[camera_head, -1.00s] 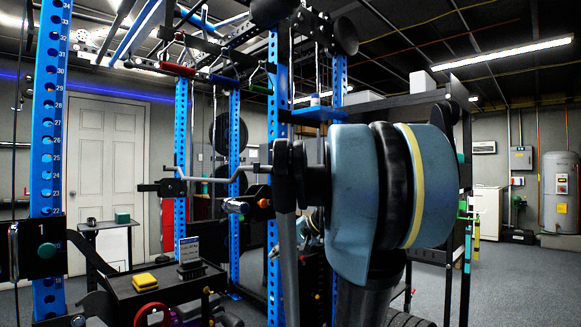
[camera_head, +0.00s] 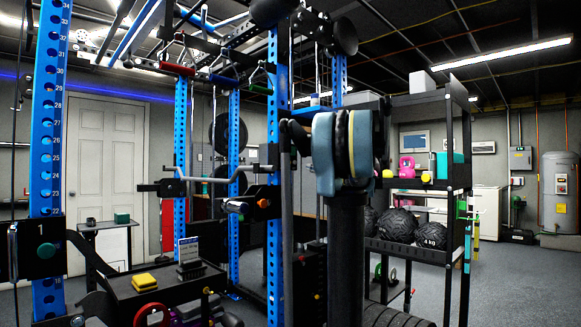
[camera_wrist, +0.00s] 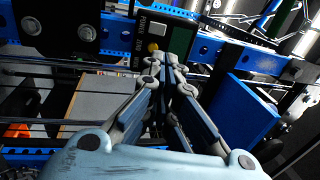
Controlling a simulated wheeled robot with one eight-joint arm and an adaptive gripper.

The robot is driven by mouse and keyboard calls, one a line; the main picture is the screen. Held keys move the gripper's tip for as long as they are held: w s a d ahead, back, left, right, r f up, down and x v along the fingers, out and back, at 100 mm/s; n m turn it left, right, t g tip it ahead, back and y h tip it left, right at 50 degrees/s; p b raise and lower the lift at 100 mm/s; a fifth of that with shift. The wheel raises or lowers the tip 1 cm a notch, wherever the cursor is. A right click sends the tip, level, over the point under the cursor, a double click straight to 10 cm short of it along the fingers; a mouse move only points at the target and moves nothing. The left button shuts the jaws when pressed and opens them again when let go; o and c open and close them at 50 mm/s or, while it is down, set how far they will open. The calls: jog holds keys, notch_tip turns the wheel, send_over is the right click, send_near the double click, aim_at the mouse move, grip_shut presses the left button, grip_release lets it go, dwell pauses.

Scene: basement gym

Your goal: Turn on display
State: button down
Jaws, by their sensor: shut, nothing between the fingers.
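My gripper (camera_wrist: 165,66) is shut and empty. Its fingertips point at the panel's lower part, near the yellow button, and overlap it in the picture. I cannot tell if they touch it. In the head view my arm is raised at centre right, and I cannot make out the gripper or the panel there.
The blue rack upright (camera_head: 275,190) stands just left of my arm. A black shelf (camera_head: 457,170) with medicine balls (camera_head: 398,226) is to its right. A black bench tray (camera_head: 165,283) with a yellow block (camera_head: 143,281) is at lower left. Floor at far right is clear.

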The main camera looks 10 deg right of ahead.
aim_at(283, 162)
jog(key=shift+a, duration=0.1)
jog(key=x, duration=1.3)
jog(key=shift+w+a, duration=0.25)
jog(key=shift+w, duration=0.1)
